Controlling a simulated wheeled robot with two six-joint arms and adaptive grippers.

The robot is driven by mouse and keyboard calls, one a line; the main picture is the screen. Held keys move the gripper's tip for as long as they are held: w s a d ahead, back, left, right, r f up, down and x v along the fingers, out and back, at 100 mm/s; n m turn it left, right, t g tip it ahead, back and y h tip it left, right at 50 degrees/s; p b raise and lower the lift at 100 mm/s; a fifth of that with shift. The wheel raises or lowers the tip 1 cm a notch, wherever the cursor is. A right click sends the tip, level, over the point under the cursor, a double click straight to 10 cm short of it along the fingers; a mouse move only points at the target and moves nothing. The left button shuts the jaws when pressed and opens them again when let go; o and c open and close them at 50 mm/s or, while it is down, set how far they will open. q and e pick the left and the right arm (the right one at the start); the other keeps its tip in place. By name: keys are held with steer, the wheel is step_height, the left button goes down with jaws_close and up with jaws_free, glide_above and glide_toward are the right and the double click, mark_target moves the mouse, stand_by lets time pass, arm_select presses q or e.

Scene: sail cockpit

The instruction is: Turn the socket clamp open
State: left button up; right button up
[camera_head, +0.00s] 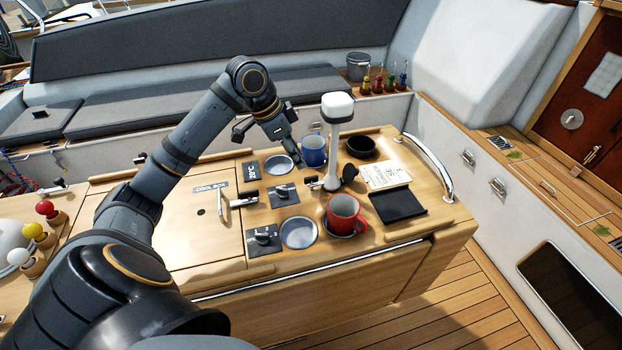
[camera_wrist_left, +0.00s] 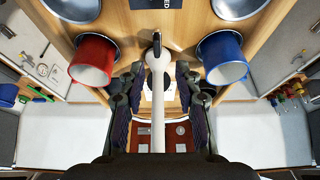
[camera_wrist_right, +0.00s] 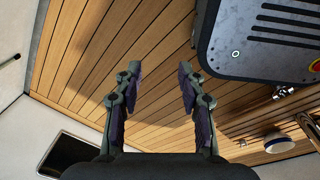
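The white lamp (camera_head: 338,108) stands upright on a slim pole in a socket (camera_head: 331,183) on the wooden table. A small dark lever (camera_head: 312,182), which seems to be the socket clamp, shows left of the pole's foot. Its exact turn is too small to tell. My left gripper (camera_head: 293,155) is above the table, left of the lamp. In the left wrist view its fingers (camera_wrist_left: 158,78) are spread, with the white pole (camera_wrist_left: 157,110) seen between them; no contact shows. My right gripper (camera_wrist_right: 155,75) is open and empty over the slatted floor.
A red mug (camera_head: 344,212) stands in front of the lamp and a blue mug (camera_head: 313,150) behind it. Dark plates with levers (camera_head: 283,193) lie to the left. A black bowl (camera_head: 361,147), a paper (camera_head: 388,175) and a dark tray (camera_head: 398,206) are on the right.

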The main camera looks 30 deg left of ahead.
mark_target(310, 177)
arm_select(q)
steer(key=x, duration=0.6)
steer(key=p+x, duration=0.1)
steer(key=x, duration=0.2)
steer(key=shift+s+d+f, duration=0.1)
steer(key=shift+d+f, duration=0.25)
steer(key=shift+d, duration=0.05)
steer(key=shift+c, duration=0.5)
jaws_close()
